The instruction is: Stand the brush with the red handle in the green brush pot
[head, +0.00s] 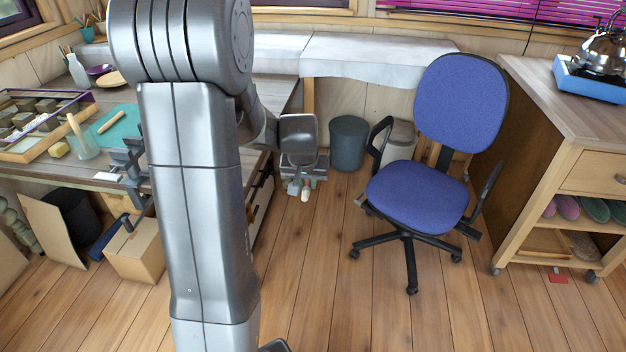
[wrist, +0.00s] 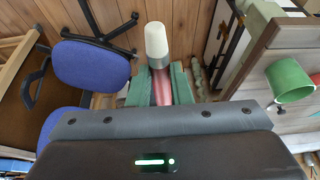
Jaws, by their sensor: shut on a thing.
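My gripper (head: 300,182) hangs over the floor between the workbench and the blue chair. It is shut on the red-handled brush, pointing downward. In the wrist view the brush's red handle (wrist: 161,88) lies between the two green finger pads, with a grey ferrule and white tip (wrist: 156,42) pointing away from my gripper. The white tip also shows small in the head view (head: 305,195). A green pot (wrist: 290,82) stands on the bench at the right of the wrist view, apart from the brush. I cannot make it out in the head view, where my arm hides part of the bench.
The blue chair (head: 418,200) stands right of my gripper, with a dark bin (head: 348,142) behind. A teal pot with brushes (head: 87,33) is at the bench's back left. A glass jar (head: 82,145) and wooden tray are on the bench. Floor in front is clear.

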